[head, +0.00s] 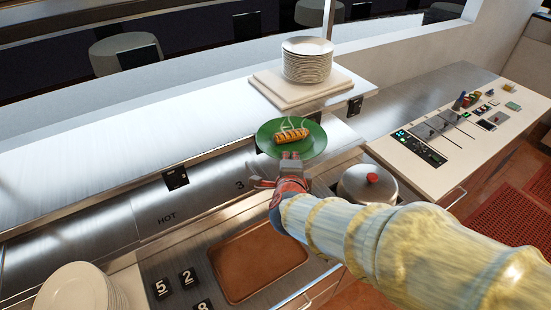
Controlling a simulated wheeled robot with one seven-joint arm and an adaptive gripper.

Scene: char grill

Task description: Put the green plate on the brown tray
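The green plate (266,138) is in the middle of the head view, level, with a grilled, striped roll or sausage (291,135) on it. My gripper (291,157) is at the plate's near rim, its fingers close together and apparently shut on it. The fingertips are small, and the arm hides part of the gripper. The plate overlaps the front of the steel shelf, with no clear support under it except my gripper. The brown tray (258,262) is an empty, rounded rectangle in the lower counter, nearer and to the left of the plate.
A stack of white plates (307,62) stands on a pale board (280,92) on the shelf behind. A lidded pot (366,187) with a red knob is right of my gripper. Black number blocks (162,289) and more white plates (75,290) are at lower left.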

